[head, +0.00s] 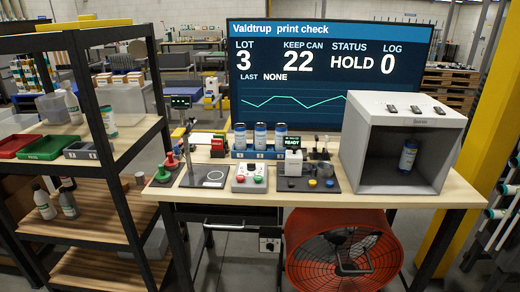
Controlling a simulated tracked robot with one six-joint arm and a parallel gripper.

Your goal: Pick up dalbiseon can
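Three blue-and-white cans stand upright in a row in a blue rack (258,154) on the workbench: a left can (240,137), a middle can (260,136) and a right can (280,137). Another similar can (408,156) stands inside an open-fronted grey box (455,119) on the right of the bench. The can labels are too small to read, so I cannot tell which can is the dalbiseon can. My gripper is not in view.
A control panel (249,187) with buttons and a dark fixture plate (322,185) sit before the rack. A large screen (330,55) stands behind. A shelf (108,158) with trays and bottles is at left. An orange fan (300,262) sits under the bench.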

